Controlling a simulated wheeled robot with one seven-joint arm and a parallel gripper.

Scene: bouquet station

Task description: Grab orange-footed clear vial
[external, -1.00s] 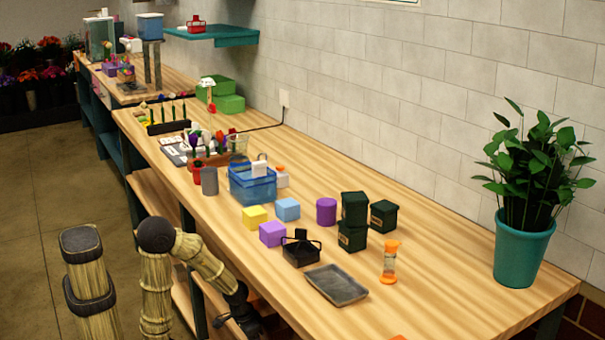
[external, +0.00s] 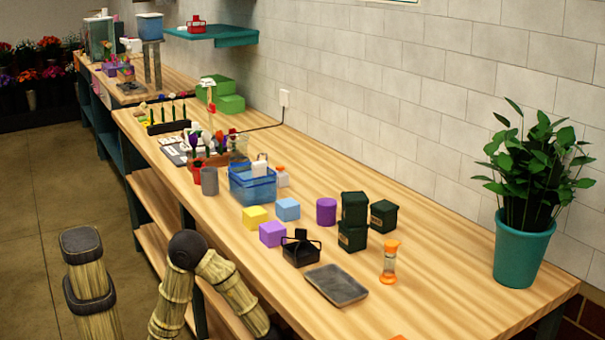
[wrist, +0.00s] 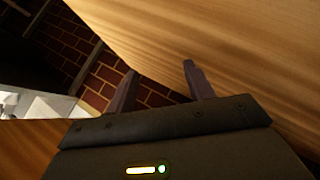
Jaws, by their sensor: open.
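The orange-footed clear vial (external: 389,263) stands upright on the wooden table, right of the grey tray. It has an orange top and an orange foot with a clear middle. In the external view my arm is at the table's front edge, and its gripper end is hidden past the bottom of the picture. In the wrist view my gripper (wrist: 160,85) is open and empty, its two fingers apart, near the table edge. The vial does not show in the wrist view.
A grey tray (external: 336,285) and a black basket (external: 301,250) lie left of the vial. Dark green boxes (external: 353,221) stand behind it. A potted plant (external: 523,240) stands at the right. Bare table (external: 440,295) lies between vial and plant.

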